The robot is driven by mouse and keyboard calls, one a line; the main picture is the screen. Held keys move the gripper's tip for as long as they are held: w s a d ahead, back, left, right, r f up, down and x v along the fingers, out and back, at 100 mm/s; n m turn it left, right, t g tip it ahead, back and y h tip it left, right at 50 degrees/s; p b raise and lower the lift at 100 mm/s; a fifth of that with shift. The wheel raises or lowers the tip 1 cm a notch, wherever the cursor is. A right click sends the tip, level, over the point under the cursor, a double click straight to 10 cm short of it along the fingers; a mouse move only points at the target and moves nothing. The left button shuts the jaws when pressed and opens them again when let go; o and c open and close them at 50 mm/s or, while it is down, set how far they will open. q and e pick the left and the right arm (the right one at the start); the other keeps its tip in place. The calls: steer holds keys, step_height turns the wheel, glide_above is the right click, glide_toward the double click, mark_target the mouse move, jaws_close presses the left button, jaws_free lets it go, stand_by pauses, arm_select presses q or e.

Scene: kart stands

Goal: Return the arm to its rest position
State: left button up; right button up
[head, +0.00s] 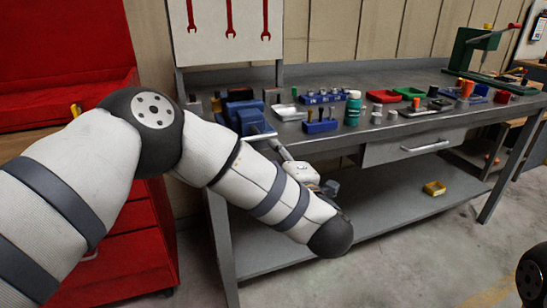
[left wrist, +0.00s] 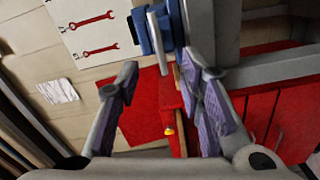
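My left arm (head: 263,190) comes in from the left in the head view. It bends at a dark elbow and slants down to the right in front of the workbench. In the left wrist view my left gripper (left wrist: 160,75) has its two purple-padded fingers wide apart, with nothing between them. In the head view the arm mostly hides this gripper. A dark rounded part at the lower right edge seems to be my right arm (head: 533,275); its gripper is out of view.
The grey workbench (head: 345,141) holds a blue vise (head: 241,112), also in the left wrist view (left wrist: 145,30), a green bottle (head: 353,108), trays and a green press (head: 470,50). A red cabinet (head: 140,235) stands at the left.

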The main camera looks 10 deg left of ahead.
arm_select(q)
steer(key=s+f+m+g+h, duration=0.25)
steer(key=s+f+m, duration=0.3)
steer(key=f, duration=0.35)
steer(key=s+d+f+m+g+h, duration=0.1)
steer(key=s+f+m+h, duration=0.4)
steer(key=f, duration=0.3)
steer(key=s+f+m+g+h, duration=0.25)
steer(key=s+f+m, duration=0.3)
steer(key=f, duration=0.35)
steer(key=s+a+f+m+g+p, duration=0.1)
steer(key=s+a+f+m+g, duration=0.15)
steer(key=s, duration=0.55)
steer(key=s+a+f+m+g, duration=0.15)
steer(key=s+f, duration=0.25)
steer(key=s, duration=0.4)
steer(key=s+a+r+m+g, duration=0.1)
steer(key=s+a+g, duration=0.2)
steer(key=s, duration=0.6)
steer(key=s+a+r+m+g, duration=0.1)
steer(key=s+a+g, duration=0.2)
steer(key=s, duration=0.7)
steer(key=shift+s+a+g+p, duration=0.15)
steer(key=shift+s+g+p, duration=0.15)
steer(key=shift+g, duration=0.5)
arm_select(e)
steer(key=shift+w+r+t, duration=0.4)
steer(key=shift+w+r, duration=0.6)
arm_select(q)
steer(key=shift+w, duration=0.1)
